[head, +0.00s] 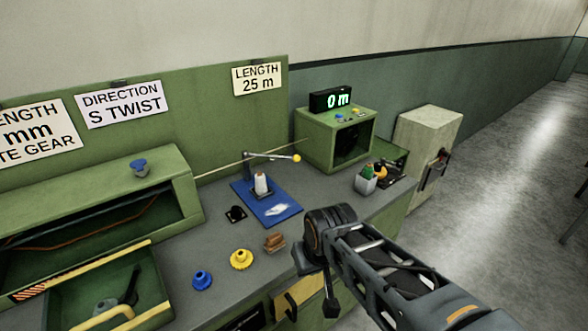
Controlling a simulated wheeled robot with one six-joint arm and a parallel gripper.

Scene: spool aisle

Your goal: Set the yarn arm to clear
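The yarn arm is most likely the thin grey lever (270,155) with a yellow ball at its end. It stands at the back of the blue mat (281,217) and reaches right over it, above a white spool (262,184). No position marking for the arm is readable. My gripper (331,298) hangs pointing down at the counter's front edge, to the right of and nearer than the mat. It is apart from the lever. Its fingers are small and dark, seen from the side, and nothing shows held in them.
A green box (341,137) with a "0 m" display stands right of the lever. A grey cup (366,181) sits before it. Yellow (241,259) and blue (202,280) gears and a brown block (275,242) lie along the counter front. An open drawer (110,290) juts out at left.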

